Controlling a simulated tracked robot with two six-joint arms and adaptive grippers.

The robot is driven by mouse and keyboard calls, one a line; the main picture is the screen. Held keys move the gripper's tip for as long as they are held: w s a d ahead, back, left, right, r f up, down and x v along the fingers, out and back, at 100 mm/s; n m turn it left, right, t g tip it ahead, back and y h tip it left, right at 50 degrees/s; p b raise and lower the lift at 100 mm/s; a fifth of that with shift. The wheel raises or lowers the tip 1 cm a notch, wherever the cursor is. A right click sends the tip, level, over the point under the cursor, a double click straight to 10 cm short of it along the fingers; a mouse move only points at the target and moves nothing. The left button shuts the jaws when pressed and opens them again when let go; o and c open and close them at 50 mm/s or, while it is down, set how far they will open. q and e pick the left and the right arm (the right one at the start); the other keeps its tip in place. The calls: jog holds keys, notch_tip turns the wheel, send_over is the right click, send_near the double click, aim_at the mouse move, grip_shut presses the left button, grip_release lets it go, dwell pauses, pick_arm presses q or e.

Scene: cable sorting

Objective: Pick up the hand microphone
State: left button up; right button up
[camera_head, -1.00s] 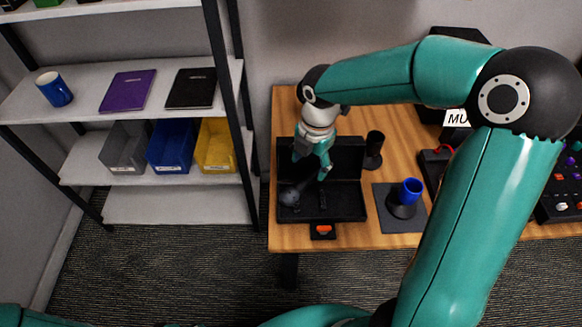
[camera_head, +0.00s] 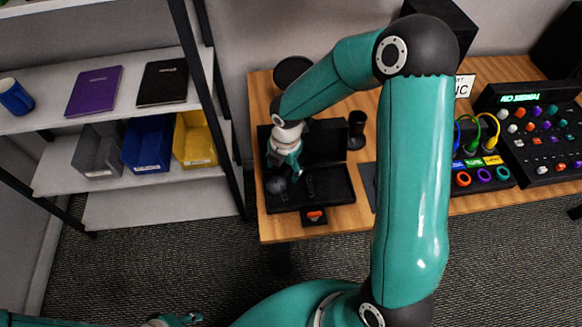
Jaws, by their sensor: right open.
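The hand microphone (camera_head: 276,185) is dark with a round head and lies in the open black case (camera_head: 325,198) on the wooden table. Its handle is hard to make out against the dark case. My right gripper (camera_head: 286,172) is open, just above and beside the microphone's head. I cannot tell whether its fingers touch the microphone. Part of my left gripper (camera_head: 180,320) shows at the bottom edge, far from the case; I cannot tell if it is open.
A black cup-like holder (camera_head: 356,125) stands right of the case. A small black box with an orange switch (camera_head: 314,215) sits in front. A cable panel (camera_head: 483,178) and mixer (camera_head: 540,130) are at right. A shelf (camera_head: 150,205) with bins stands left. My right arm hides mid-table.

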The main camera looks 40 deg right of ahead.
aim_at(283, 175)
jog(key=f, duration=0.5)
jog(key=shift+w, duration=0.3)
grip_shut()
